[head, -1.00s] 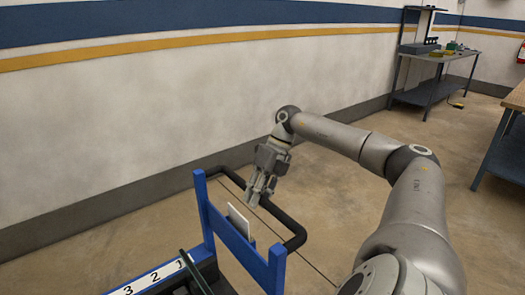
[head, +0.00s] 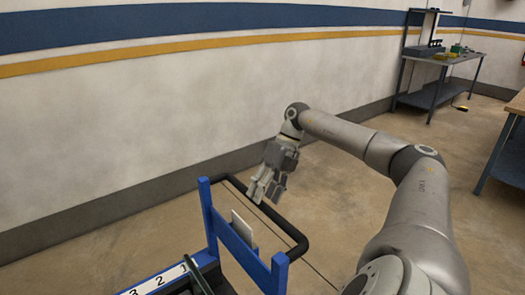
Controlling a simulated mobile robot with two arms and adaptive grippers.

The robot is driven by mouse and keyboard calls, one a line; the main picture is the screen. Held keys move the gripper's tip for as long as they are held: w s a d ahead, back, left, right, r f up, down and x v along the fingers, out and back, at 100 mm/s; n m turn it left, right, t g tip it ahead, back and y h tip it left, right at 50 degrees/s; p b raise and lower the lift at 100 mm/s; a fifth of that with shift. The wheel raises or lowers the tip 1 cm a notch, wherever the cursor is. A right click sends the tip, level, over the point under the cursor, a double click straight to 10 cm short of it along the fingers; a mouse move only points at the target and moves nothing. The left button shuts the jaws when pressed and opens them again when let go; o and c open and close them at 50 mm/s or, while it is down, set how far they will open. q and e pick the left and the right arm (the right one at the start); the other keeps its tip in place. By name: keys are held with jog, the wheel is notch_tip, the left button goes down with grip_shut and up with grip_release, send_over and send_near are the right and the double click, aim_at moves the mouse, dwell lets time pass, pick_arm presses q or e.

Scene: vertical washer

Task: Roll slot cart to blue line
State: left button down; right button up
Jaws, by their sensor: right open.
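The slot cart (head: 238,250) is at the bottom left of the head view. It has a blue end frame, a slot strip (head: 160,279) numbered 1, 2, 3, and a black push handle (head: 297,235) looping out to the right. A pale plate (head: 243,227) stands at the end frame. My right gripper (head: 264,195) is open, pointing down just above or beside the far part of the handle; I cannot tell whether it touches. Nothing is between its fingers. My left gripper is not in view. I see no blue line on the visible floor.
A wall (head: 150,120) with a blue and a yellow painted stripe runs behind the cart. A dark workbench (head: 440,75) stands at the back right, and a wooden-topped table (head: 517,105) at the right edge. The floor (head: 335,180) between is clear, with a thin dark line across it.

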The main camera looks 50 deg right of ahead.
jog(key=w+p+v, duration=0.1)
jog(key=p+v, duration=0.4)
jog(key=v, duration=0.1)
jog(key=shift+s+r, duration=0.25)
jog(key=shift+s, duration=0.3)
jog(key=shift+d, duration=0.2)
